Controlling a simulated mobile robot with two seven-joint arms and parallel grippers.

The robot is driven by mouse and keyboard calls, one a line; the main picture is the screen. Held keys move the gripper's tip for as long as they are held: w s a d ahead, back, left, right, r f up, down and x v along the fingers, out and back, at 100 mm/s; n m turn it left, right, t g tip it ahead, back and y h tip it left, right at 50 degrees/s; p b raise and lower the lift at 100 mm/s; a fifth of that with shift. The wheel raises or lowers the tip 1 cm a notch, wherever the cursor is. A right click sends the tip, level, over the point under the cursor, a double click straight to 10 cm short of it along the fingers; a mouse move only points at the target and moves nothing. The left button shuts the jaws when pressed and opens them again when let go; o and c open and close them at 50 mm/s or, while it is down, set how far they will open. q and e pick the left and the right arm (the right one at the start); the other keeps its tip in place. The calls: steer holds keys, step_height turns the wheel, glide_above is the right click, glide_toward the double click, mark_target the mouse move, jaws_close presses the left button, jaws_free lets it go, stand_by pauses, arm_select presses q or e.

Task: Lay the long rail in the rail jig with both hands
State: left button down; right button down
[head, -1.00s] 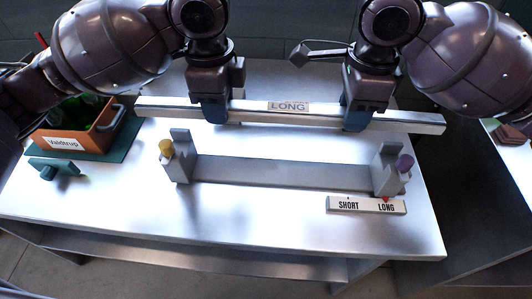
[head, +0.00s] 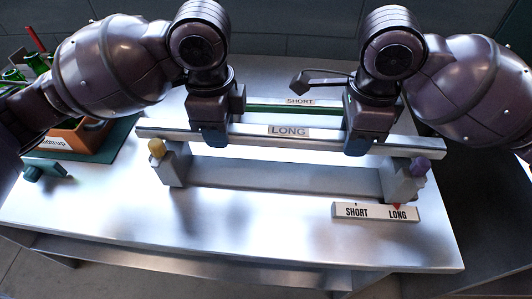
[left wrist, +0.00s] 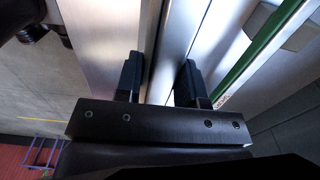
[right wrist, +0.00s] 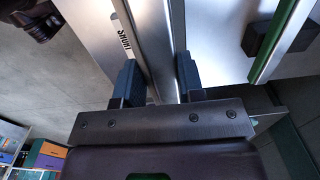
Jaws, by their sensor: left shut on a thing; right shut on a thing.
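The long rail (head: 288,132), silver and labelled LONG, lies across the head view, roughly level. My left gripper (head: 214,137) is shut on it left of the label; the rail also runs between the fingers in the left wrist view (left wrist: 185,40). My right gripper (head: 361,144) is shut on it right of the label; the right wrist view (right wrist: 155,40) shows the same. The grey rail jig (head: 280,178) has an end post with a yellow knob (head: 157,148) and one with a purple knob (head: 420,167). The rail overlaps both post tops; I cannot tell whether it touches them.
A green-edged short rail (head: 270,106) lies behind the long rail. An orange bin (head: 85,139) stands on a green mat at left. The front table (head: 240,235) is clear.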

arm_select(q)
steer(key=shift+d+f, duration=0.1)
arm_select(e)
steer(key=shift+a+f, duration=0.1)
